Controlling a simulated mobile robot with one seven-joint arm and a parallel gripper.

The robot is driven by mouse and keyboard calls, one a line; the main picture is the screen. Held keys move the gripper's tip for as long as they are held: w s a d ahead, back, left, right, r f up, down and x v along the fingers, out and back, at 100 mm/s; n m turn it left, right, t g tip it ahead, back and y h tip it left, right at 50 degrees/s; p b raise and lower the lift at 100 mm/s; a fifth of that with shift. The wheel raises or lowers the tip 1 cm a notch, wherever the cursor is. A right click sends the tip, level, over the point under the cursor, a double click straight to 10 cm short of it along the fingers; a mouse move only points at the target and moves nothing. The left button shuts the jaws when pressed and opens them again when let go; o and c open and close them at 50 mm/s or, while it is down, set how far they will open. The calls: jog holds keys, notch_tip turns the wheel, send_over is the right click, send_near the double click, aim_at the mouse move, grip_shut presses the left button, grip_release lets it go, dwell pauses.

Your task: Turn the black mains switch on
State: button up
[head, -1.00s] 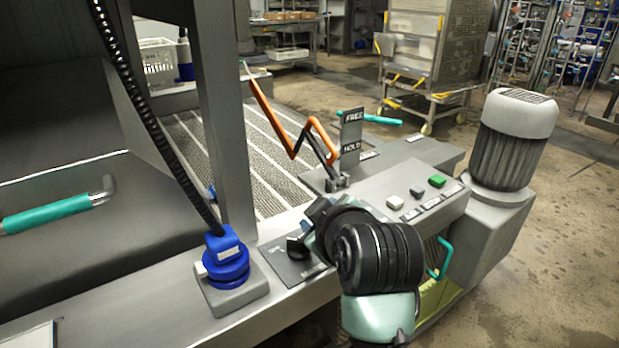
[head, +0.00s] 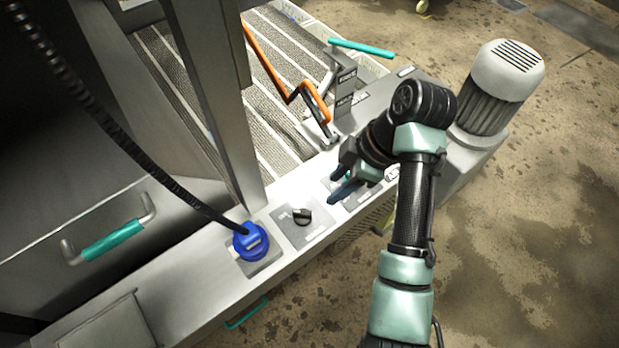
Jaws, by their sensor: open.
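The black mains switch (head: 302,216) is a rotary knob on a grey plate (head: 292,234) set in the grey console top. Its lettering is too small to read here. My gripper (head: 335,188) is to the right of the knob and a little beyond it, apart from it, with its dark blue fingers pointing left. The fingers are open with nothing seen between them. My gripper and arm hide part of the panel to the right, including most of the push buttons.
A blue plug (head: 250,240) with a black coiled cable stands left of the switch. An orange linkage (head: 289,95) and an upright lever plate (head: 345,95) stand behind. A grey post (head: 215,95) rises at the left, and a motor (head: 497,90) stands at the right.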

aim_at(308, 213)
jog(key=x, duration=0.4)
jog(key=b+x, duration=0.1)
jog(key=x, duration=0.3)
jog(key=b+x, duration=0.1)
jog(key=x, duration=0.3)
jog(key=shift+s+a+f, duration=0.15)
jog(key=shift+s+a, duration=0.1)
jog(key=shift+s, duration=0.05)
jog(key=shift+c, duration=0.3)
grip_shut()
